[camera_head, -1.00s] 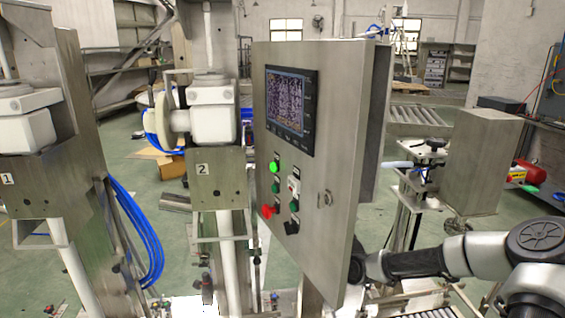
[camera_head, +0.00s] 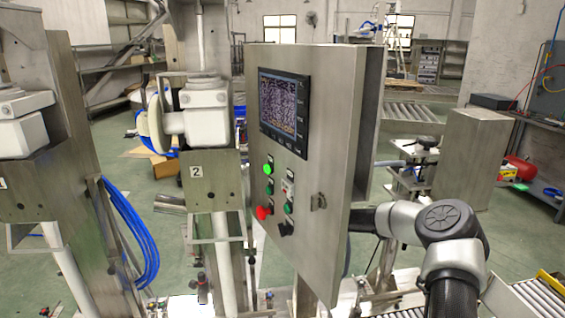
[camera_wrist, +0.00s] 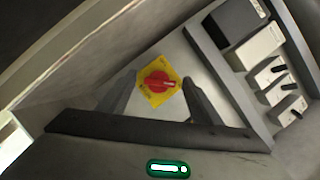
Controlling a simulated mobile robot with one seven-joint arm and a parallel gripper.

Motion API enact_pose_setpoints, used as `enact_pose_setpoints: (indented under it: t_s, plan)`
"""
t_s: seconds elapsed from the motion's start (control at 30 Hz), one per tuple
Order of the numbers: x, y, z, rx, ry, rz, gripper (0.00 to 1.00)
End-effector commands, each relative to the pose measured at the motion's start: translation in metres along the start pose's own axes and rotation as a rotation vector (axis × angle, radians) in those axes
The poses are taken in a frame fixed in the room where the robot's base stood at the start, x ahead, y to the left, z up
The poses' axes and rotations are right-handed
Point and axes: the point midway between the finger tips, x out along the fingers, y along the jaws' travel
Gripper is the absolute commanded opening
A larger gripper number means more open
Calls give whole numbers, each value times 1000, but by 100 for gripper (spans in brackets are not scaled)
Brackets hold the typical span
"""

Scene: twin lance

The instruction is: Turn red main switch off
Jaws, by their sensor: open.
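The red main switch (camera_wrist: 158,86) is a red rotary knob on a yellow square plate (camera_wrist: 153,99), seen in the wrist view on a grey surface. Its pale handle mark points to the right in the picture. My gripper (camera_wrist: 160,78) is open, with one dark finger on each side of the switch in the picture. I cannot tell whether the fingers touch it or how far off they are. In the head view the gripper and this switch are hidden, and my arm reaches behind the steel control cabinet (camera_head: 330,120).
The cabinet front has a screen (camera_head: 284,108), a lit green button (camera_head: 268,170) and a red button (camera_head: 263,213). Several breaker-like modules (camera_wrist: 262,50) sit at the upper right in the wrist view. A roller conveyor (camera_head: 540,296) lies at the lower right.

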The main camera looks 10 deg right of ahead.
Motion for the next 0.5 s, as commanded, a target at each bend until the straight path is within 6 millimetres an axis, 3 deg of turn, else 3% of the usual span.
enact_pose_setpoints:
  t_s: [0.2,0.43,0.5]
  plan:
    - [0,0,0,0,0,0,59]
    - [0,0,0,0,0,0,21]
    - [0,0,0,0,0,1,17]
